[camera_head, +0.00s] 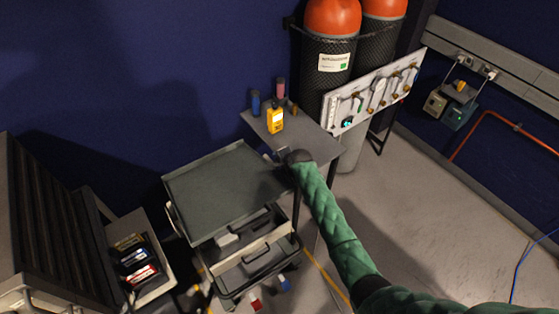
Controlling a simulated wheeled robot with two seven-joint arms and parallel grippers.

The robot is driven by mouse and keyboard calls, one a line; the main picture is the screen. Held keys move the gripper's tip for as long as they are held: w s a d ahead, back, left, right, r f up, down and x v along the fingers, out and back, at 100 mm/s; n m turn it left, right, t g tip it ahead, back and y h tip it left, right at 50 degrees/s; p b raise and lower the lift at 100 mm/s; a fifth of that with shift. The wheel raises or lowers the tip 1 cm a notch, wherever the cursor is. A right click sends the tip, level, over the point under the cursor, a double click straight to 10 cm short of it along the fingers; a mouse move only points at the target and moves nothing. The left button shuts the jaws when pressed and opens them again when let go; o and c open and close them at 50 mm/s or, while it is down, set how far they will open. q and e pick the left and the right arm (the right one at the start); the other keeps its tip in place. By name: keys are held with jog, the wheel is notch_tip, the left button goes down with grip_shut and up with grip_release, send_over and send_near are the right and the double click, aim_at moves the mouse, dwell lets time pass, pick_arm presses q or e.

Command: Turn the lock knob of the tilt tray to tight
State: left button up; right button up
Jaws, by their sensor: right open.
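The tilt tray (220,190) is a dark grey, shallow-rimmed top on a cart, left of centre in the head view. My right arm, in a green quilted sleeve, comes in from the lower right. My right gripper (284,156) is open at the tray's right edge, beside the small grey shelf. It is small and dark here, and I cannot tell whether it touches anything. The lock knob cannot be made out; the gripper and wrist may hide it. My left gripper does not show.
The grey shelf (310,138) bears a yellow meter (275,121) and several small bottles. Orange-topped cylinders (332,18) and a valve panel (375,92) stand behind. Cart drawers (258,268) sit below the tray. A dark slatted cabinet (50,220) is at left.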

jog(key=shift+w+a+f, duration=0.1)
jog(key=shift+f, duration=0.1)
jog(key=shift+c, duration=0.2)
jog(key=c, duration=0.9)
jog(key=shift+c, duration=0.2)
